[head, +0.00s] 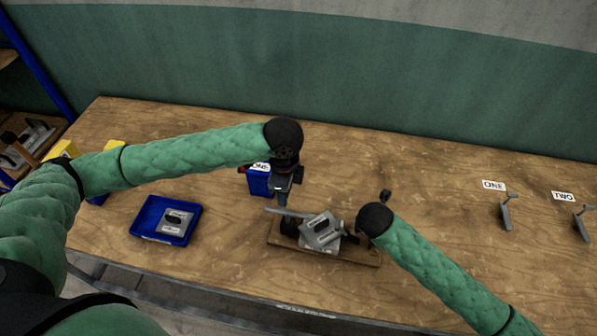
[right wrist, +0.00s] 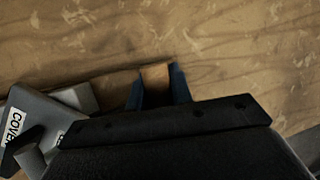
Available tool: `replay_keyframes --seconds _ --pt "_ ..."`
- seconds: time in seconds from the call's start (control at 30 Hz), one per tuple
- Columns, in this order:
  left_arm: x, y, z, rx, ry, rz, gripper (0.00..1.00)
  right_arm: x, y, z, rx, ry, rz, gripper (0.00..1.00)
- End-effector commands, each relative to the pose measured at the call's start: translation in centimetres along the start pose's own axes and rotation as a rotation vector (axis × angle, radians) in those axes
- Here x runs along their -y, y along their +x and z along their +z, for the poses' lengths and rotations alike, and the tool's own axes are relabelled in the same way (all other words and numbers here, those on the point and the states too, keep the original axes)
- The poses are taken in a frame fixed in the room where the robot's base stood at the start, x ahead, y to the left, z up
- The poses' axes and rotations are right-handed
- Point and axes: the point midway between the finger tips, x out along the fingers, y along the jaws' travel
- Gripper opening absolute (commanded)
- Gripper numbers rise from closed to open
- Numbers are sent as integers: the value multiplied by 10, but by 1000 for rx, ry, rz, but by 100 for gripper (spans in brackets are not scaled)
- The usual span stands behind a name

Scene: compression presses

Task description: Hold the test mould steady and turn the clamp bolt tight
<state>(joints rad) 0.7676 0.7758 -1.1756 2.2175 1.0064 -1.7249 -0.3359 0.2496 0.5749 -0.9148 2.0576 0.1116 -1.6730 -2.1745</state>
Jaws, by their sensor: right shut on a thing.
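The grey mould (head: 320,229), with a white label, sits tilted on a wooden board (head: 345,257) near the table's front edge. A grey bar (head: 279,211) lies across its left side. My left gripper (head: 283,196) points down just above this bar; whether its fingers are apart or touching the bar is unclear. My right gripper (right wrist: 157,90) is shut on a brown piece (right wrist: 155,78) between its blue fingers. In the head view its fingers are hidden beside the mould's right side. A grey part marked COVER (right wrist: 42,118) shows left of it. I cannot pick out the clamp bolt.
A blue tray (head: 142,222) holding a grey labelled part lies left of the board. A blue box (head: 260,182) stands behind my left gripper. Labels (head: 493,185) and small grey parts (head: 507,213) stand at the right. The table's back middle is clear.

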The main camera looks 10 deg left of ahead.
Motion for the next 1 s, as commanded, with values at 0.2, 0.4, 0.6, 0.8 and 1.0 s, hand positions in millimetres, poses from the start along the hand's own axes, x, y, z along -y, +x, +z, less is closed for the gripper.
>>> replay_keyframes --seconds 0.2,0.4,0.6,0.8,1.0 --pt "0 0 0 0 0 0 40 -1 0 0 0 -1 2 0" --pt "0 0 0 0 0 0 40 -1 0 0 0 -1 1 47" --pt "0 0 0 0 0 0 40 0 0 0 0 0 1 47" --pt "0 0 0 0 0 0 40 -1 -12 1 2 0 2 47" --pt "0 0 0 0 0 0 40 -1 -47 1 3 -2 3 47"
